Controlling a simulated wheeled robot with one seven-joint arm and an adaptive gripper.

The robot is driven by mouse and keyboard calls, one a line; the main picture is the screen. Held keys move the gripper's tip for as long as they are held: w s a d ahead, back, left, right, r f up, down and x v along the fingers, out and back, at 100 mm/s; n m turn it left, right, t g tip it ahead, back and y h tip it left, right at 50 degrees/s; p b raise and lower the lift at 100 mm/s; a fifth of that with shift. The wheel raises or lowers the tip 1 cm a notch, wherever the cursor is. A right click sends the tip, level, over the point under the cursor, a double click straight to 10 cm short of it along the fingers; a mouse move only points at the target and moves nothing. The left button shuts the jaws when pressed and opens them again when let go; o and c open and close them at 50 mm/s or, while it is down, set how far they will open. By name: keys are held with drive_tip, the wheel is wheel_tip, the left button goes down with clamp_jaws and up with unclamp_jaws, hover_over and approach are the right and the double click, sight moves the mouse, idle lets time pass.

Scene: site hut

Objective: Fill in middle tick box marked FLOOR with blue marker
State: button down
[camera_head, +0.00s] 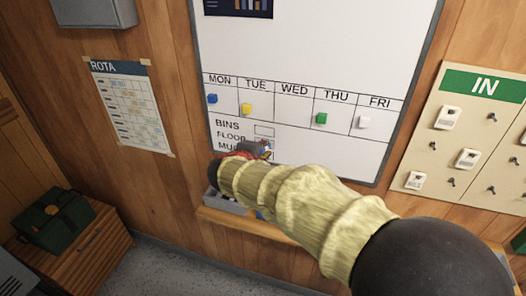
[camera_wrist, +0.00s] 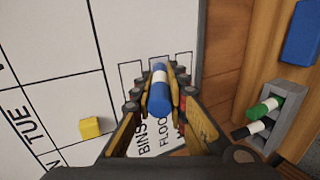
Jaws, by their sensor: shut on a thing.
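My gripper (camera_wrist: 160,82) is shut on a blue marker (camera_wrist: 159,98) with a white band, seen nearly end-on in the wrist view and pointing at the whiteboard. The rows BINS, FLOOR (camera_head: 231,136) and MUGS, partly covered, are printed at the board's lower left, with tick boxes to their right. In the wrist view the marker lies over the middle box, hiding most of it and its fill. I cannot tell whether the tip touches the board. In the head view my gripper (camera_head: 254,151) covers part of the lower boxes.
The whiteboard (camera_head: 310,60) carries a weekday row with small coloured magnets, including a yellow one (camera_wrist: 90,127). A grey holder (camera_wrist: 291,104) with a green and a black marker stands on the wooden ledge below. A blue object (camera_wrist: 302,32) lies farther along. A key board (camera_head: 460,135) hangs at right.

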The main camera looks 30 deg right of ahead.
idle(0.3)
drive_tip(key=shift+w+a+b, duration=0.3)
drive_tip(key=shift+w+b, duration=0.05)
drive_tip(key=shift+w, duration=0.05)
drive_tip(key=shift+w+a+b, duration=0.35)
drive_tip(key=shift+b, duration=0.05)
idle(0.4)
drive_tip(key=shift+w+a+b, duration=0.3)
drive_tip(key=shift+w+b, duration=0.1)
